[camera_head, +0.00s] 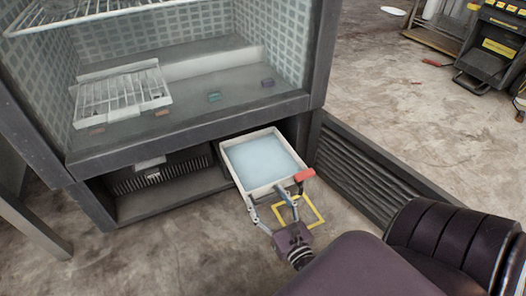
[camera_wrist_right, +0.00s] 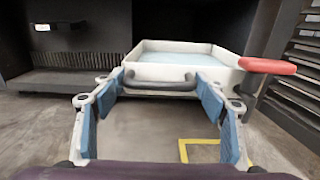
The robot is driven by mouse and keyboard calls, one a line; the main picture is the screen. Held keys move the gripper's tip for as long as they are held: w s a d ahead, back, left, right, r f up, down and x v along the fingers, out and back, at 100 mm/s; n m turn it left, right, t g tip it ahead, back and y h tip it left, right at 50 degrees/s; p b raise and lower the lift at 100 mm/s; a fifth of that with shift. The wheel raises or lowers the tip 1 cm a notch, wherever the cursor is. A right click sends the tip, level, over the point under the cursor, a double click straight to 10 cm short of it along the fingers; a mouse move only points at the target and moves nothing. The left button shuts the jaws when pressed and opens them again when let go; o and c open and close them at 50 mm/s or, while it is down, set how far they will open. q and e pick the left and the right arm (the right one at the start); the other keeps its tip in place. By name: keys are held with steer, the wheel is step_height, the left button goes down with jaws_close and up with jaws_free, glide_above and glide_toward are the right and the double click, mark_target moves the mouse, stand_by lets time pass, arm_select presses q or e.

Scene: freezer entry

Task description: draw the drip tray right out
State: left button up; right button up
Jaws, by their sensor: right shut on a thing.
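The drip tray (camera_head: 241,177) is a white, shallow, open tray holding pale blue liquid. It sticks out partway from the bay under the freezer cabinet, its rear end in shadow. It also shows in the right wrist view (camera_wrist_right: 222,66), with a grey bar handle (camera_wrist_right: 160,84) on its front. My right gripper (camera_head: 269,195) is at the tray's front, shut on the handle, with its blue-padded fingers at the handle's two ends; it fills the lower right wrist view (camera_wrist_right: 163,88). My left gripper is not in view.
A red-topped lever (camera_head: 304,175) stands close to the tray's front right corner. A yellow square outline (camera_head: 308,212) marks the floor in front. A louvred panel (camera_head: 372,170) lies to the right. A dark finned unit (camera_head: 160,172) sits left in the bay.

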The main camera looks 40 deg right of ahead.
steer(key=o, duration=1.7)
steer(key=shift+r, duration=0.1)
step_height(320, 180, up, 10)
steer(key=shift+f, duration=0.1)
